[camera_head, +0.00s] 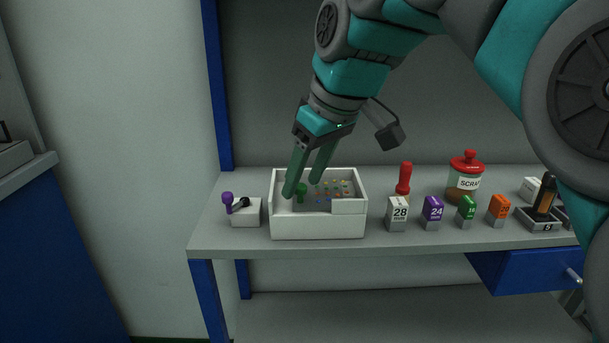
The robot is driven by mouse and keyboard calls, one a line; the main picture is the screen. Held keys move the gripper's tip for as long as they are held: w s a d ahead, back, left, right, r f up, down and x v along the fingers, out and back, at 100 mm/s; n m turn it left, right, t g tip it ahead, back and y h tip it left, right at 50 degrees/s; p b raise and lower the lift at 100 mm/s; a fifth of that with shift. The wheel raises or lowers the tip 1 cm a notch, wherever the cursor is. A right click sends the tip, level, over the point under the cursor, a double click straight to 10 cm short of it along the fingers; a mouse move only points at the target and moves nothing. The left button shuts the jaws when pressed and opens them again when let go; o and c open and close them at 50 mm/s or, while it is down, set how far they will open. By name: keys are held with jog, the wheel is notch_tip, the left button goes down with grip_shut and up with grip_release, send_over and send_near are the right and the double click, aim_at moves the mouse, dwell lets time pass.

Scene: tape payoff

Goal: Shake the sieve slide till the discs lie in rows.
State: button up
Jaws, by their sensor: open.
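A white box (318,227) stands on the left part of the grey bench and holds the sieve slide (312,203), a grey plate inside its walls. Several small coloured discs (335,187) lie on the plate, mostly toward its back right; they are too small to tell whether they form rows. A green knob (302,188) stands at the left of the plate. My gripper (303,186) is open, its two green fingers pointing down over the box near the knob. I cannot tell whether a finger touches the knob. The fingers hide part of the box's back left.
A small white block with a purple knob (228,201) stands left of the box. To the right are a block marked 28 (397,214), a red-handled tool (404,179), purple (432,209), green (466,207) and orange blocks (499,206), and a scrap jar (465,180).

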jog(key=shift+f, duration=0.2)
grip_shut()
dwell(0.4)
dwell(1.0)
